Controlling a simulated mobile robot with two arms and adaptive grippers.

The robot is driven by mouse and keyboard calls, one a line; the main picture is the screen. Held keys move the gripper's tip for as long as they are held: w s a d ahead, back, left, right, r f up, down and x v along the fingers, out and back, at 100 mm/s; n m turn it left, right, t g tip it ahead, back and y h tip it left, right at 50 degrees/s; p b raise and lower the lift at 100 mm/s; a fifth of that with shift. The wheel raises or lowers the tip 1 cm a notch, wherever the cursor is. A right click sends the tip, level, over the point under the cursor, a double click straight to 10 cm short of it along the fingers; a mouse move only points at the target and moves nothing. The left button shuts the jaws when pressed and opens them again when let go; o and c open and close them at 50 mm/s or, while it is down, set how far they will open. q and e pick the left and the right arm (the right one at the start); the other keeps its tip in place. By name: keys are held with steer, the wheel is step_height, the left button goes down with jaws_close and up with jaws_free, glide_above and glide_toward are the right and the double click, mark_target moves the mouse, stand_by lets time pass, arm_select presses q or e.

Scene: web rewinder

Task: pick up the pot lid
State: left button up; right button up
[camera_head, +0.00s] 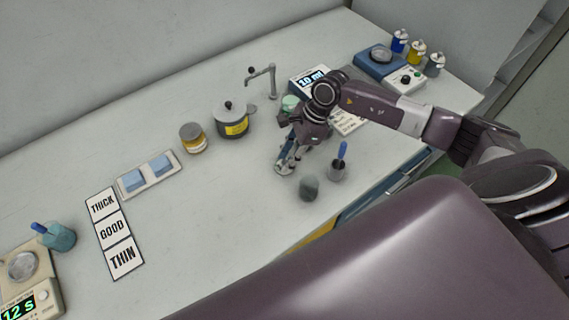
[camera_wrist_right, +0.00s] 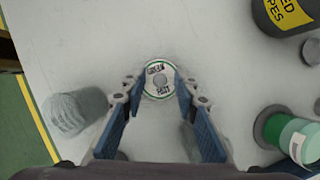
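A small round white disc with a green rim, dark lettering and a grey centre lies on the bench in the right wrist view (camera_wrist_right: 160,66); it looks like the pot lid. In the head view its edge shows under my right gripper (camera_head: 287,158). My right gripper points down, and its blue-padded fingers (camera_wrist_right: 158,88) are apart on either side of the disc. Nothing appears held; I cannot tell whether the fingertips touch it. A grey pot with its own knobbed lid (camera_head: 232,120) stands to the left. My left gripper is not in view.
A dark grey cylinder (camera_head: 309,188) and a dark cup with a blue handle (camera_head: 338,170) stand close to the gripper. A green-topped jar (camera_wrist_right: 288,134) is near too.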

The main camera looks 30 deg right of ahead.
steer(key=c, duration=0.6)
steer(key=shift+r, duration=0.15)
